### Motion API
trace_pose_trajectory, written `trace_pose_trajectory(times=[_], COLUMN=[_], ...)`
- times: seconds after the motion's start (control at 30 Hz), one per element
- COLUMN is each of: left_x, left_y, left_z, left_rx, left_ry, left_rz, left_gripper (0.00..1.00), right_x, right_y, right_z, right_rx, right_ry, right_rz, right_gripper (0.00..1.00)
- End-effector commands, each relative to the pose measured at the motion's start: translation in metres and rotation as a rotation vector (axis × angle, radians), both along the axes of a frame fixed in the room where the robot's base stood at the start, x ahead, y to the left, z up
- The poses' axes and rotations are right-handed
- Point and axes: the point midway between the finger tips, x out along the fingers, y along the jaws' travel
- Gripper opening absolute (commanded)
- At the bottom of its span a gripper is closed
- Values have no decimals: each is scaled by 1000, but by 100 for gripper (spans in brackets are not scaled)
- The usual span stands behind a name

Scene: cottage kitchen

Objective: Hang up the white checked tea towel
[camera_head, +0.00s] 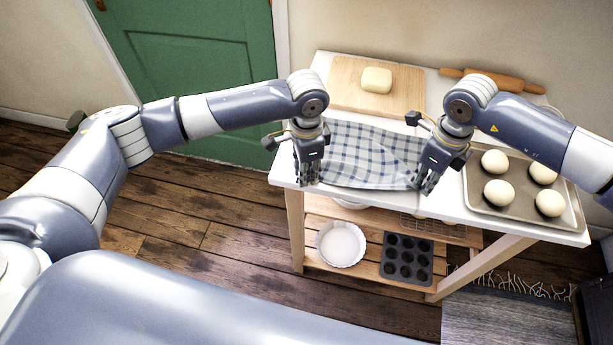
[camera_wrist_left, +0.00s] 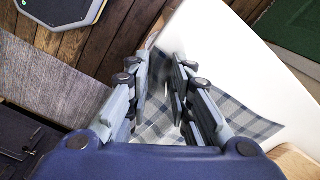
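The white tea towel with blue-grey checks (camera_head: 365,155) lies spread on the white top of the kitchen table (camera_head: 450,205), close to its front edge. My left gripper (camera_head: 307,182) points down at the towel's left front corner. In the left wrist view, its fingers (camera_wrist_left: 162,60) stand apart with a gap between them, and the towel (camera_wrist_left: 235,118) shows below and beside them. My right gripper (camera_head: 424,188) points down at the towel's right front corner. Its fingers look close together, but whether they hold cloth is unclear. No hook or rail shows.
A wooden board (camera_head: 345,88) with a dough block (camera_head: 376,80) lies behind the towel. A rolling pin (camera_head: 495,80) is at the back right. A baking tray (camera_head: 480,205) with several dough balls stands right. A white dish (camera_head: 341,244) and muffin tin (camera_head: 406,258) sit on the lower shelf.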

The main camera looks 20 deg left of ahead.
Motion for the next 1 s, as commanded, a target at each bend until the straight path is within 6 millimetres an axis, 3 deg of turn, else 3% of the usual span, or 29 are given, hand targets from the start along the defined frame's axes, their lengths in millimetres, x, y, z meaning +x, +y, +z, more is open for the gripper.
trace_pose_trajectory(times=[0.13,0.67,1.0], left_x=[-1,-1,0], left_y=[0,2,1], left_z=[-2,-1,40], left_rx=[1,5,3], left_ry=[4,3,1], left_rz=[0,2,2], left_gripper=[0,0,0], right_x=[0,0,0], right_y=[0,-1,-1], right_z=[0,0,0], right_rx=[0,-2,-2], right_ry=[-1,0,0], right_rz=[0,-1,-1], right_gripper=[0,0,0])
